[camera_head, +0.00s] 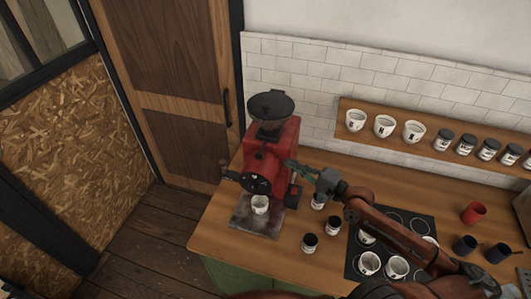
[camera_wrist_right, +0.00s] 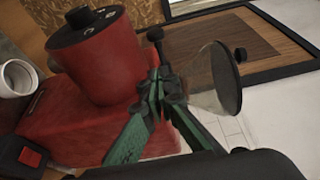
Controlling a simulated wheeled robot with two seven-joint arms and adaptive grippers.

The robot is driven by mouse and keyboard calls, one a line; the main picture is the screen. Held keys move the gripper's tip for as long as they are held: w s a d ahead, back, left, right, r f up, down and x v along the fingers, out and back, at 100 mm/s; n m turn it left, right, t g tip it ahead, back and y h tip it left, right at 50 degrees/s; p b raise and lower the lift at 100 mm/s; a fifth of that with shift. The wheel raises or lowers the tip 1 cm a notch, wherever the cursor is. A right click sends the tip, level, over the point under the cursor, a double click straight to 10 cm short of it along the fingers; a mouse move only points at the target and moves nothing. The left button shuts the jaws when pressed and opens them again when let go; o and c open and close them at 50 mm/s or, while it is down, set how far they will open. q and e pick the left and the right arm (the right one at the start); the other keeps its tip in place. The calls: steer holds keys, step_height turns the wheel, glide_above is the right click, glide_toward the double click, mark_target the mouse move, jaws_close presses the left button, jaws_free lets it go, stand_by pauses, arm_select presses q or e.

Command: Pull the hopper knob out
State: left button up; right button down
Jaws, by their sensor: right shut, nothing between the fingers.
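The red grinder (camera_head: 268,145) stands on the wooden counter, with a clear hopper under a dark round lid (camera_head: 271,105) on top. In the right wrist view, the red grinder body (camera_wrist_right: 95,75) fills the left, and the hopper lid (camera_wrist_right: 228,78) shows at the right. A small black knob on a thin stem (camera_wrist_right: 155,34) shows just beyond my fingertips, near the hopper's base. My right gripper (camera_head: 291,166) is at the grinder's right side; its green fingers (camera_wrist_right: 160,90) are shut and empty. Whether they touch the stem cannot be told. My left gripper is out of view.
A white cup (camera_head: 260,204) stands on the metal tray (camera_head: 245,220) under the grinder. Labelled jars (camera_head: 309,243) and a dark mat with cups (camera_head: 352,267) lie right of it. A wall shelf (camera_head: 425,147) holds cups and jars. A wooden door (camera_head: 180,80) is behind, left.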

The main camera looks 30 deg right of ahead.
mark_target(269, 159)
steer(key=p+x, duration=0.5)
steer(key=x, duration=0.4)
steer(key=shift+r, duration=0.1)
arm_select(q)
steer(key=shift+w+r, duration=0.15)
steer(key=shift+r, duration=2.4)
arm_select(e)
steer(key=shift+w+a, duration=0.25)
steer(key=shift+w, duration=0.3)
